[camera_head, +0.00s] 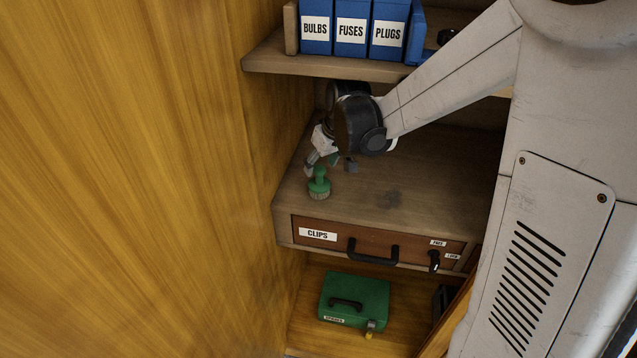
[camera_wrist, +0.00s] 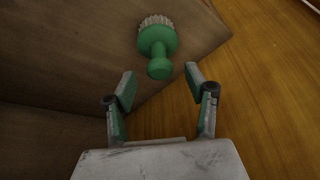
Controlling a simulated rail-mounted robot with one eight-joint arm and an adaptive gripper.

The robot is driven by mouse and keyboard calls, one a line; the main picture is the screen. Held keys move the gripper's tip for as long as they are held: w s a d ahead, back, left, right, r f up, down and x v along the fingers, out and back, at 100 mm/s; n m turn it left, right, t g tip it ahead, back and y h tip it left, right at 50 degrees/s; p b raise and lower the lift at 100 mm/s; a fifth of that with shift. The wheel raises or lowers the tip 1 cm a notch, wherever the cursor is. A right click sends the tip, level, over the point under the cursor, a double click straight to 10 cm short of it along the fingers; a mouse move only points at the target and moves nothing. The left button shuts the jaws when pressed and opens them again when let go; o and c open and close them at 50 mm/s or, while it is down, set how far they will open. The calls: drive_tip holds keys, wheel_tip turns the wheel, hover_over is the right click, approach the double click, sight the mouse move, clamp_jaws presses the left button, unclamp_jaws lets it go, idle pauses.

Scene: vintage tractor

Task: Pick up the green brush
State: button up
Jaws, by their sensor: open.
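The green brush (camera_head: 319,184) stands on the wooden shelf top above the drawer, near its front left edge, with its pale bristles down and its knobbed handle up. In the wrist view the brush (camera_wrist: 158,45) lies just beyond my fingertips, with its handle knob towards the gap between them. My gripper (camera_wrist: 158,80) is open and empty, one finger on either side of the line to the handle. In the head view my gripper (camera_head: 331,166) is beside and just above the brush, and part of it is hidden by my wrist.
The shelf top (camera_head: 420,190) is otherwise clear. An upper shelf (camera_head: 330,67) with blue boxes (camera_head: 351,25) overhangs behind my arm. A wooden wall (camera_head: 150,180) rises close on the left. Below are the CLIPS drawer (camera_head: 330,237) with a black handle and a green case (camera_head: 354,299).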

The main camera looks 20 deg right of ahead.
sight(319, 181)
drive_tip(key=shift+x, duration=1.5)
drive_tip(key=shift+s, duration=0.1)
drive_tip(key=shift+c, duration=0.4)
clamp_jaws()
